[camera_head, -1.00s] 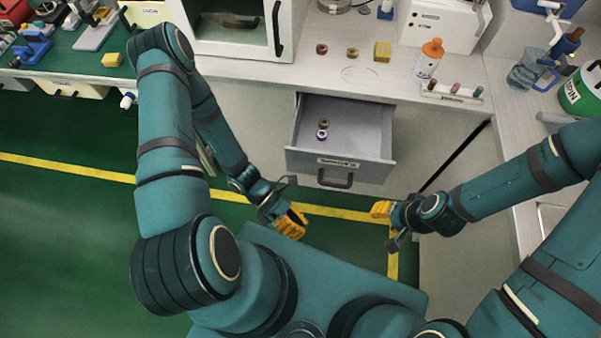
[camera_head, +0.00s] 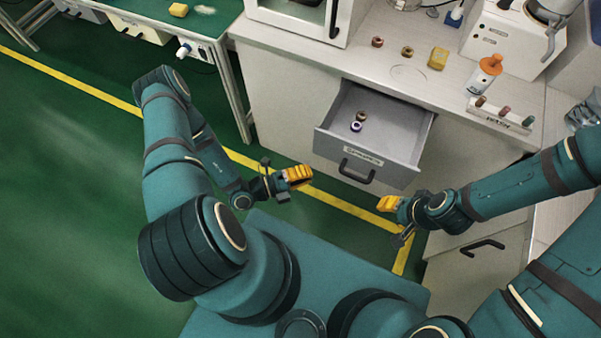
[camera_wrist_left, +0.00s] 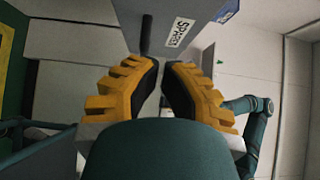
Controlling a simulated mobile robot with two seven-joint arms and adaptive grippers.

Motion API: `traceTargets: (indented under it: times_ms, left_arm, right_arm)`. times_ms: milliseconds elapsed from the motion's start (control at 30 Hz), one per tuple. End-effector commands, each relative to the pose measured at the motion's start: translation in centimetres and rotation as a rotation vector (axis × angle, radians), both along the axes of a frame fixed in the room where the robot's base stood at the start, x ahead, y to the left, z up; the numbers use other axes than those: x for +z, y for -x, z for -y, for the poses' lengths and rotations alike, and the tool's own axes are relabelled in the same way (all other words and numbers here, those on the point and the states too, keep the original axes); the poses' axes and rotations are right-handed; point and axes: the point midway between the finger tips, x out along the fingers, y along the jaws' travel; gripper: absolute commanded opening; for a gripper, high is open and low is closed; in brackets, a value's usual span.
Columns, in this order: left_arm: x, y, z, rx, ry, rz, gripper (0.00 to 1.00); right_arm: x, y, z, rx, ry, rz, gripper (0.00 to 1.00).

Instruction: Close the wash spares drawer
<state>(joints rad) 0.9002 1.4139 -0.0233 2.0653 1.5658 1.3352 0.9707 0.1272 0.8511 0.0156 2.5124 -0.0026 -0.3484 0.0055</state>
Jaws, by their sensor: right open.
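The wash spares drawer (camera_head: 385,160) is pulled out from the pale cabinet. It has a grey front with a label and a dark bar handle (camera_head: 357,171). Two small ring-like parts (camera_head: 358,122) lie inside. My left gripper (camera_head: 298,174) is left of the drawer front, apart from the handle. In the left wrist view its yellow fingers (camera_wrist_left: 160,75) have a narrow gap with nothing held, and the drawer front (camera_wrist_left: 205,10) and handle (camera_wrist_left: 146,36) show just beyond the tips. My right gripper (camera_head: 388,203) is open and empty, below and right of the drawer front.
The countertop above holds an orange-capped bottle (camera_head: 485,74), a yellow block (camera_head: 438,59), two small rings and a rack (camera_head: 500,114). A lower cabinet handle (camera_head: 483,247) is at the right. Green floor lies open at the left.

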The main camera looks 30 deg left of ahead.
Motion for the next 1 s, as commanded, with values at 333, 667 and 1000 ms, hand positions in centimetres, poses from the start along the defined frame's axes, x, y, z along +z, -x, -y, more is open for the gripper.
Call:
traceTargets:
  times_ms: [333, 667, 1000]
  left_arm:
    - [-0.1, -5.0, 4.3, -0.004, -0.004, 0.004, 0.00]
    - [0.0, -8.0, 4.1, -0.003, -0.003, 0.001, 0.00]
    - [0.0, -8.1, 4.1, -0.003, -0.002, 0.001, 0.00]
  right_arm:
    - [-0.6, -0.1, 0.0, -0.001, 0.000, 0.003, 0.47]
    - [-1.0, -0.2, 0.0, -0.001, 0.001, 0.006, 0.47]
    - [-1.0, -0.2, 0.0, -0.001, 0.001, 0.006, 0.47]
